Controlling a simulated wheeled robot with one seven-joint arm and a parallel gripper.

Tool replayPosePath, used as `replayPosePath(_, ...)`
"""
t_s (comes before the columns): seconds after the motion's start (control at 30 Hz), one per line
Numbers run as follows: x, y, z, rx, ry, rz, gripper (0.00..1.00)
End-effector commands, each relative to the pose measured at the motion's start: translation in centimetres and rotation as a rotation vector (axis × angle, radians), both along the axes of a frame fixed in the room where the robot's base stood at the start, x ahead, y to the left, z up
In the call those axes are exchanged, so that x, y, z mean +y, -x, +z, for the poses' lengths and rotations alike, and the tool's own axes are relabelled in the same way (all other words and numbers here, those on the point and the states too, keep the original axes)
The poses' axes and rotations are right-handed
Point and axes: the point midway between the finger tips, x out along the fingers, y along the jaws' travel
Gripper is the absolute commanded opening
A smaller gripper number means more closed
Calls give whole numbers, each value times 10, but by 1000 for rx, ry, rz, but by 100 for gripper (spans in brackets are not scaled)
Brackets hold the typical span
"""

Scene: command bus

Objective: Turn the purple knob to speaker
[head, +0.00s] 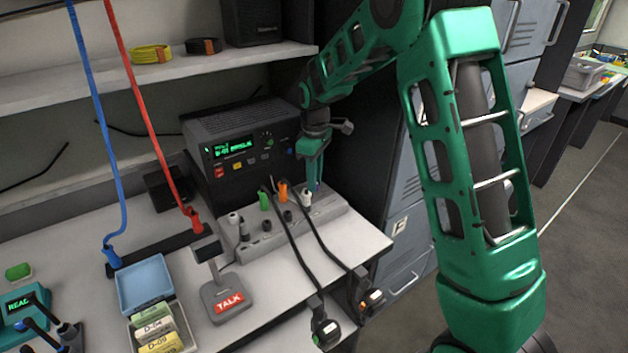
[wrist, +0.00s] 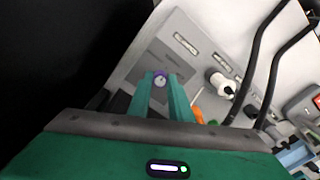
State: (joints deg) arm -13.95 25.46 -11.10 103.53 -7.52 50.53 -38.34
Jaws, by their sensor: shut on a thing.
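The purple knob (wrist: 160,78) shows between my fingertips in the wrist view, with a pale round top. It sits on a grey sloped panel (wrist: 144,70) with small label plates beside it. In the head view my gripper (head: 314,183) points down at the right end of the grey panel (head: 330,212), and the knob is mostly hidden by the fingers. In the wrist view my gripper (wrist: 163,84) is shut on the purple knob. The label lettering is too small to read, so I cannot tell where the knob points.
A white jack (head: 306,199), an orange plug (head: 283,190) and a green plug (head: 264,201) stand left of my gripper, with black cables. A black radio (head: 240,140) stands behind. A TALK microphone (head: 226,297) is in front. Grey lockers (head: 408,240) stand to the right.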

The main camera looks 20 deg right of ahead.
Motion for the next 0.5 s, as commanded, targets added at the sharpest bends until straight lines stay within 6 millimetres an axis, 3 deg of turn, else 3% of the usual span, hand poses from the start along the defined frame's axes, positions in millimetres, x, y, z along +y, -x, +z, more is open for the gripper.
replayPosePath(0.5,-4,-2,1,-5,4,131,0)
